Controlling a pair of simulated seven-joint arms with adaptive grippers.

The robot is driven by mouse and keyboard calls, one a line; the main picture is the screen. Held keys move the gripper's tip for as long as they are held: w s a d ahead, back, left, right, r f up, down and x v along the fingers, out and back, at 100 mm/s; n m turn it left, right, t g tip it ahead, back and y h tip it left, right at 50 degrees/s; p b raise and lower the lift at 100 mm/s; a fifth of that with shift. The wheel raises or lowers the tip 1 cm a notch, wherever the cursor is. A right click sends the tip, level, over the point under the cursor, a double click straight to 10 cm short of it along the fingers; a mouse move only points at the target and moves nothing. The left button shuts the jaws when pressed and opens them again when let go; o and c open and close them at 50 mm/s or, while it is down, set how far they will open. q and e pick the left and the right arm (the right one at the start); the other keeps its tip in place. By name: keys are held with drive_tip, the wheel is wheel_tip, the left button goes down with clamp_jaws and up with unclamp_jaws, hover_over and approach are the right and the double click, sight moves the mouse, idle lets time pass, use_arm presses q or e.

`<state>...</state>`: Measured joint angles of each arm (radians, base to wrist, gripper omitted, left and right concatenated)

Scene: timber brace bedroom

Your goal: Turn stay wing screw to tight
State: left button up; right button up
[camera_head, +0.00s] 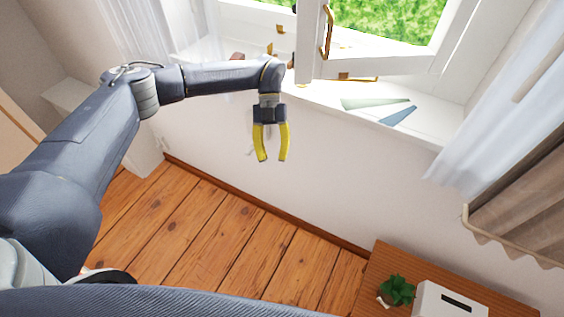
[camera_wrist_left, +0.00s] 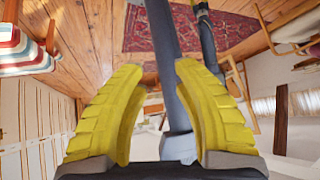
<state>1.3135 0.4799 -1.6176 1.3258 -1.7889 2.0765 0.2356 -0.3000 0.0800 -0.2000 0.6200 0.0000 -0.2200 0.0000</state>
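The white window casement (camera_head: 385,66) stands open above the sill. A brass stay (camera_head: 362,79) runs along its lower edge, with a brass fitting (camera_head: 343,76) on it. The wing screw itself is too small to make out, so I cannot tell how it is set. My left gripper (camera_head: 272,159) hangs below and left of the stay, in front of the wall under the sill. Its yellow fingers point down, apart and empty. The fingers (camera_wrist_left: 160,70) also show parted in the left wrist view, with nothing between them.
A green wedge (camera_head: 366,103) and a blue wedge (camera_head: 399,115) lie on the sill (camera_head: 425,131). A brass handle (camera_head: 328,32) juts from the frame. A wooden cabinet (camera_head: 385,262) with a plant (camera_head: 397,290) and white box (camera_head: 448,301) stands lower right. Curtains (camera_head: 520,100) hang right.

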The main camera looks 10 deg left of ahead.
use_arm(q)
drive_tip(key=shift+s+d+f+m+h, duration=0.15)
drive_tip(key=shift+d+f+h, duration=0.2)
drive_tip(key=shift+d+f, duration=0.35)
drive_tip(key=shift+s+d+f+m+h, duration=0.15)
drive_tip(key=shift+d+f+h, duration=0.2)
drive_tip(key=shift+d, duration=0.55)
